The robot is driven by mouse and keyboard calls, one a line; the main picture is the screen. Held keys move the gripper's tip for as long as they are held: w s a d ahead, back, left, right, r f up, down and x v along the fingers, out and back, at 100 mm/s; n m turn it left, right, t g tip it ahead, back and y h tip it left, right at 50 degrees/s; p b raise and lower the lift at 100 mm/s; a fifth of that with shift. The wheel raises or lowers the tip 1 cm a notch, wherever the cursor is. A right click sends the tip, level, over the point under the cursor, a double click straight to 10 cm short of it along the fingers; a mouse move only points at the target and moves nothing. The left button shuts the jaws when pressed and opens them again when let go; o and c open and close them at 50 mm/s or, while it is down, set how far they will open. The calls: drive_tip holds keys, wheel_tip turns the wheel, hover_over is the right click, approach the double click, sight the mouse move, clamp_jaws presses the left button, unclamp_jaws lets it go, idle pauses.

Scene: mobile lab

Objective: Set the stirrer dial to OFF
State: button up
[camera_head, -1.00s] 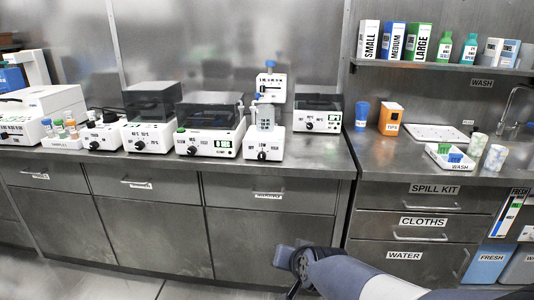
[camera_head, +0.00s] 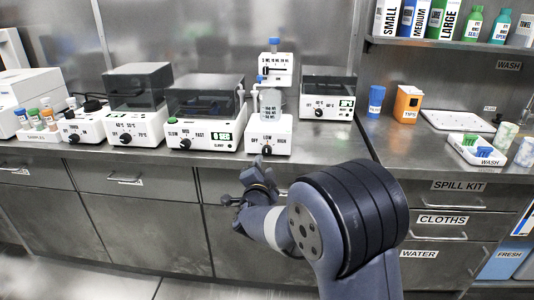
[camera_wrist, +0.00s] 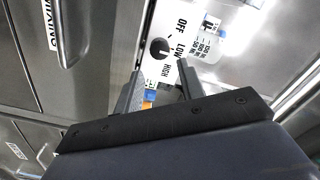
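The stirrer (camera_head: 283,137) is a white box on the bench with a clear beaker on top. Its black dial (camera_head: 267,150) is on the front face, below the OFF, LOW and HIGH labels. In the wrist view the dial (camera_wrist: 159,48) lies beyond the fingertips, with OFF, LOW and HIGH printed around it. Its pointer seems to face LOW, but it is too small to be sure. My gripper (camera_head: 243,182) is in front of the cabinets, below the bench edge and the stirrer. In the wrist view my gripper (camera_wrist: 160,80) is open and empty, its fingers apart and not touching the dial.
A shaker-like box (camera_head: 203,120) stands left of the stirrer, and a dark-lidded box (camera_head: 326,98) behind it to the right. A blue cup (camera_head: 376,101) and an orange box (camera_head: 407,104) stand further right. The bench's front edge lies between my gripper and the devices.

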sight(266, 153)
drive_tip(key=w, duration=0.8)
drive_tip(key=shift+w+d, duration=0.15)
drive_tip(key=shift+w, duration=0.05)
drive_tip(key=c, duration=0.7)
drive_tip(key=shift+n, duration=0.3)
drive_tip(key=n+p, duration=0.3)
drive_tip(key=n, duration=0.1)
drive_tip(key=shift+r+n+p, duration=0.1)
drive_tip(key=shift+n+p, duration=0.2)
drive_tip(key=shift+p, duration=0.05)
drive_tip(key=n+p, duration=0.2)
drive_tip(key=n, duration=0.1)
drive_tip(key=shift+n, duration=0.3)
drive_tip(key=shift+n+p, duration=0.7)
drive_tip(key=shift+n, duration=0.8)
